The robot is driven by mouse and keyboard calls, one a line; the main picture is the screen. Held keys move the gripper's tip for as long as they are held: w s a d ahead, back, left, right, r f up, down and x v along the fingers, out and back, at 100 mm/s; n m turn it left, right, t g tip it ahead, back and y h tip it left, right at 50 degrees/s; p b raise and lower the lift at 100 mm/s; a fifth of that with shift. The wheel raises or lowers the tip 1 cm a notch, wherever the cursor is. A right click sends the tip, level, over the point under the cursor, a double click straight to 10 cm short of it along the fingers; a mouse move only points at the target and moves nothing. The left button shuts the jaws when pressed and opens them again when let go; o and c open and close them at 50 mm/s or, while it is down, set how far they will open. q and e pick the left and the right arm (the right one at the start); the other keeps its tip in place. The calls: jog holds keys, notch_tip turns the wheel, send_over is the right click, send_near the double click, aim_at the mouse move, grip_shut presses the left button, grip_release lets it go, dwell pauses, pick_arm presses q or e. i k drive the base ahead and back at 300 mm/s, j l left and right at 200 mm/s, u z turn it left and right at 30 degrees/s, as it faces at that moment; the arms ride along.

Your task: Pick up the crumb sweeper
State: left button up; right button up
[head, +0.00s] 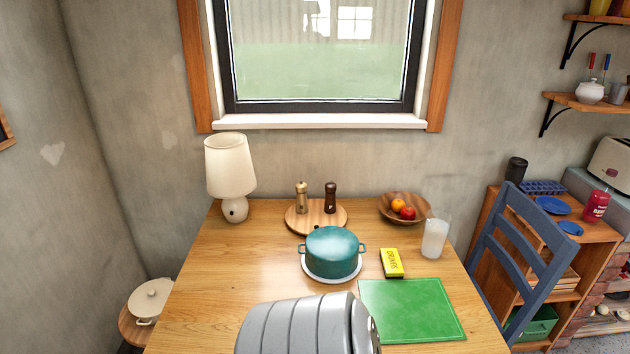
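I cannot make out a crumb sweeper for certain in the head view. A small yellow box (391,262) with dark lettering lies on the wooden table (215,275), touching or close to the back edge of a green mat (412,310). Neither of my grippers shows in the view. A grey ribbed part, which looks like my own arm, rises at the bottom middle and hides the near part of the table.
A teal pot (332,252) stands on a white plate mid-table. Behind are a lamp (232,175), two mills on a round board (316,217), a fruit bowl (405,207) and a whitish cup (434,239). A blue chair (520,255) stands right. The table's left side is clear.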

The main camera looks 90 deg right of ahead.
aim_at(392, 266)
jog(key=z, duration=3.3)
